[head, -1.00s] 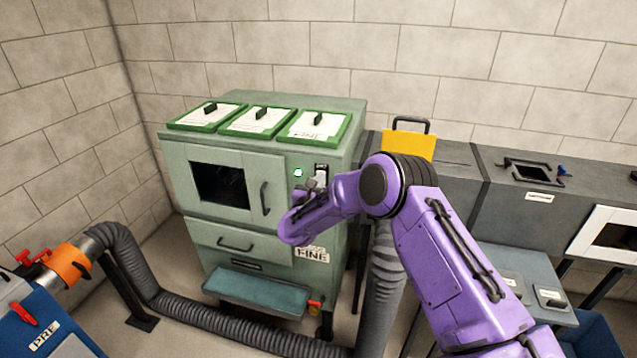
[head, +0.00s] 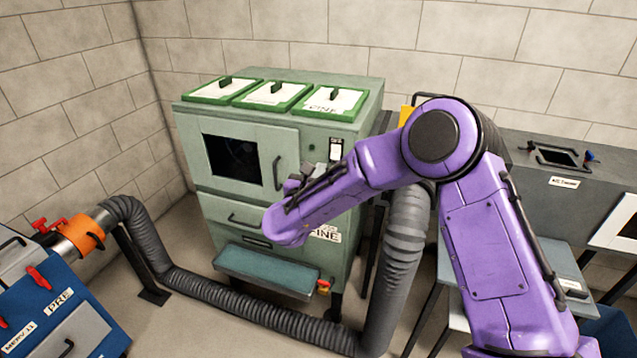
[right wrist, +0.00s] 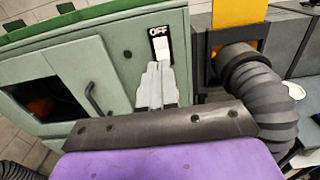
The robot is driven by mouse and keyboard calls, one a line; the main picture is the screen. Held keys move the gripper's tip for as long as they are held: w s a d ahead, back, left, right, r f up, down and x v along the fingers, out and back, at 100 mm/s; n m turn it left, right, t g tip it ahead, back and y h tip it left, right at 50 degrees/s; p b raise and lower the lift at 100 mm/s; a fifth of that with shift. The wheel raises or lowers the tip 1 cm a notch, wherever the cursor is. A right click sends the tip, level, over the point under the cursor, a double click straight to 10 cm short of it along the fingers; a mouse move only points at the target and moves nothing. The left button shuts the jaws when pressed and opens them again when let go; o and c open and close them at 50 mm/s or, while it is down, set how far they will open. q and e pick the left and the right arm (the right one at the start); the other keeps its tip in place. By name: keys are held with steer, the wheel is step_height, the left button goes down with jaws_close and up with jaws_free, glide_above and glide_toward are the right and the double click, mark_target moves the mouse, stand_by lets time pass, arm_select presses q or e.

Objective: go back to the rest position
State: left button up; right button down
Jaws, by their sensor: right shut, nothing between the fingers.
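My right gripper (head: 292,184) is in front of the green cabinet in the head view, with its purple arm reaching in from the right. In the right wrist view its grey fingers (right wrist: 158,84) are together with nothing between them. They point at the cabinet front just below the switch (right wrist: 160,45), whose plate reads OFF. The switch also shows in the head view (head: 335,150). I cannot tell whether the fingertips touch the cabinet. My left gripper is not in view.
The green cabinet (head: 240,211) has a dark window, a drawer and three lidded filter slots on top. A grey hose (head: 230,318) runs along the floor from the blue unit (head: 75,310) at left. A yellow panel (right wrist: 238,28) is beside the cabinet.

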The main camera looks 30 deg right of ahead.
steer(key=shift+v, duration=0.95)
steer(key=shift+d+r, duration=0.1)
steer(key=shift+r, duration=0.05)
